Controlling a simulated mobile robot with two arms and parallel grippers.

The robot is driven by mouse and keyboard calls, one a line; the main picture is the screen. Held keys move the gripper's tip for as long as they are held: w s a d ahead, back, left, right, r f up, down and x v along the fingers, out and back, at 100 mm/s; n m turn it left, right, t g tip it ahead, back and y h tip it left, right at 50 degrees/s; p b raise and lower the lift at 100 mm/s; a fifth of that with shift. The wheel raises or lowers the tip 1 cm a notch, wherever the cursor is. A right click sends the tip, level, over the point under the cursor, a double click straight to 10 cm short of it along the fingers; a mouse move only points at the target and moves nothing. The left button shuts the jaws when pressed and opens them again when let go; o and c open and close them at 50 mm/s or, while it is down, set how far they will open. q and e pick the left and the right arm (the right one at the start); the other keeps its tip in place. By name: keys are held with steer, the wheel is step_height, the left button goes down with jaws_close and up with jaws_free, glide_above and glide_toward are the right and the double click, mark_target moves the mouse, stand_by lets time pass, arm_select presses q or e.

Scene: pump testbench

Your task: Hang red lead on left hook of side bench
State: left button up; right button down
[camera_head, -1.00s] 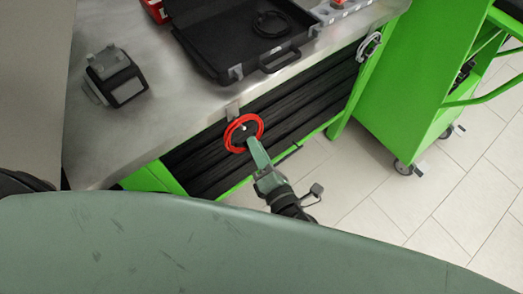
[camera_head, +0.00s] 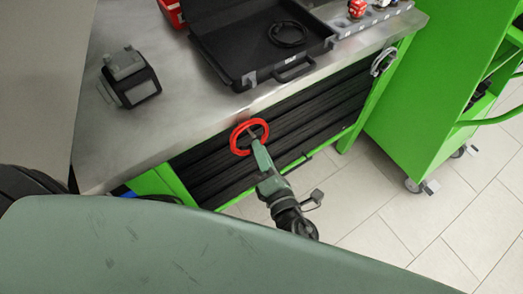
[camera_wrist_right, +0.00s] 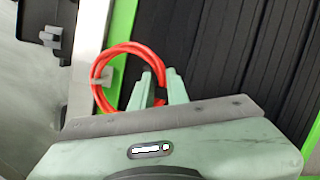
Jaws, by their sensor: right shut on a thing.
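The red lead (camera_head: 236,131) is a coiled ring at the front edge of the side bench (camera_head: 180,135), in front of its black front panel. My right gripper (camera_head: 256,142) is shut on the near side of the coil. In the wrist view the red coil (camera_wrist_right: 122,46) runs from between my right gripper's fingertips (camera_wrist_right: 160,76) to the bench edge. A small grey hook (camera_wrist_right: 103,77) is on that edge, and the coil's far side overlaps it. I cannot tell whether the coil hangs on it. My left gripper is not in view.
An open black case (camera_head: 225,50) and a grey-black device (camera_head: 130,78) stand on the bench. A grey lead (camera_head: 382,62) hangs at the bench's right end. A green cart (camera_head: 420,110) stands at the right. The tiled floor between is clear.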

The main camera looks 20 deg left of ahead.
steer(key=c, duration=1.3)
jaws_free()
steer(key=shift+s, duration=0.1)
steer(key=f+b+v, duration=0.1)
steer(key=v, duration=0.5)
steer(key=s+d+f+m+g+h+p, duration=0.15)
steer(key=d+f+m, duration=0.3)
steer(key=f, duration=0.45)
steer(key=s+d+f+m+g+h, duration=0.1)
steer(key=d+f+m+g+h, duration=0.2)
steer(key=d+f, duration=0.5)
steer(key=s+d+f+m+h, duration=0.25)
steer(key=f+m, duration=0.25)
steer(key=f, duration=0.6)
steer(key=s+d+f+m+g+h+p, duration=0.1)
steer(key=s+d+f+m+g, duration=0.3)
steer(key=s+d+f+m, duration=0.3)
steer(key=s+d+f+m+g+h, duration=0.2)
steer(key=s+d+f+m+g, duration=0.2)
steer(key=s+d+f+m, duration=0.4)
steer(key=s+d+f, duration=0.1)
steer(key=s+d, duration=0.1)
steer(key=s, duration=0.5)
steer(key=shift+s+p, duration=0.2)
steer(key=shift+p, duration=0.2)
